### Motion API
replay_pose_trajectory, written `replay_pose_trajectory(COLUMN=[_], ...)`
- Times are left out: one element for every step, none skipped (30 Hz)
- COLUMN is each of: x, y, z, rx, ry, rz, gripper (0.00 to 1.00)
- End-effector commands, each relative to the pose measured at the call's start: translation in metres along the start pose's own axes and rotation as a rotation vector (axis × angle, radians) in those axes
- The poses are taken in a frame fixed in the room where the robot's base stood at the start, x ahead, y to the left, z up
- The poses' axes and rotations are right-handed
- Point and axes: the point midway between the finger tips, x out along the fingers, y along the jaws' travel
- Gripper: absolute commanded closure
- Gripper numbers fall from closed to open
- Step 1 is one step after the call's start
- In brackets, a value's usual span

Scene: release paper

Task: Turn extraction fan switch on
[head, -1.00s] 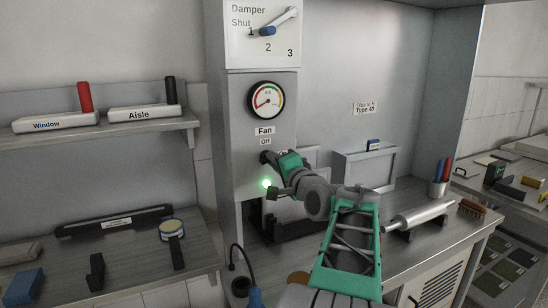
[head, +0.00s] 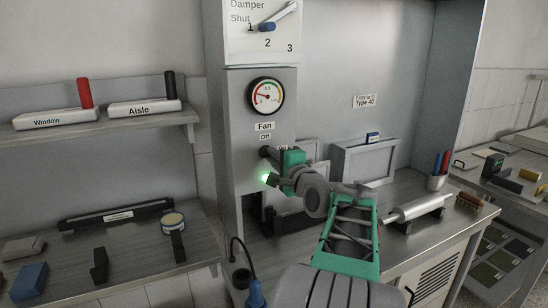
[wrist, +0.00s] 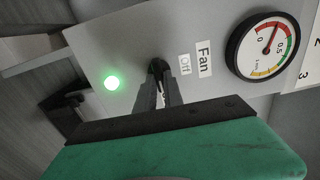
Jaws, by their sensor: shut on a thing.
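The extraction fan switch (head: 265,152) is a small dark knob on the grey panel, under the "Fan" label (head: 265,127) and the "Off" label (head: 265,137). My gripper (head: 272,155) reaches it from the right. In the wrist view my two fingers (wrist: 160,88) close around the dark switch (wrist: 157,68), which they mostly hide. A round lamp (head: 266,179) below the switch glows green, also in the wrist view (wrist: 112,83).
The damper dial (head: 267,27) is higher on the panel. A grey box (head: 362,160), a metal cylinder (head: 418,211) and a pen cup (head: 437,182) stand on the right bench. A left shelf (head: 100,128) holds the Window and Aisle blocks. A blue plug (head: 256,294) is low in front.

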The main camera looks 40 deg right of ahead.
Motion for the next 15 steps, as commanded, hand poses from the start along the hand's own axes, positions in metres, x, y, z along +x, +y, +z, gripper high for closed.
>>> replay_pose_trajectory(x=[0.0001,0.0001,0.0001,0.0001,0.0001,0.0001,0.0000,0.0000,0.0000,0.0000,0.0000,0.0000,0.0000,0.0000,0.0000], y=[0.0004,0.0004,0.0004,0.0004,0.0004,0.0004,0.0003,0.0003,0.0003,0.0002,0.0002,0.0002,0.0002,0.0001,0.0001], z=[0.0002,0.0002,0.0002,0.0002,0.0002,0.0002,0.0001,0.0001,0.0001,0.0000,0.0000,0.0000,0.0000,0.0000,-0.0001], rx=[0.002,0.002,0.002,0.002,0.001,0.001,0.001,0.001,0.001,0.001,0.000,0.000,0.000,0.000,0.000], ry=[-0.001,-0.001,-0.001,-0.001,0.000,0.000,0.000,0.000,0.000,0.000,0.000,0.000,0.000,0.000,0.000], rz=[0.000,0.000,0.000,0.001,0.000,0.001,0.000,0.000,0.000,0.000,0.000,0.000,0.000,0.000,0.000], gripper=[1.00,1.00,0.86,0.84,0.82,0.78,0.76,0.73,0.70,0.68,0.66,0.66,0.66,0.66,0.66])
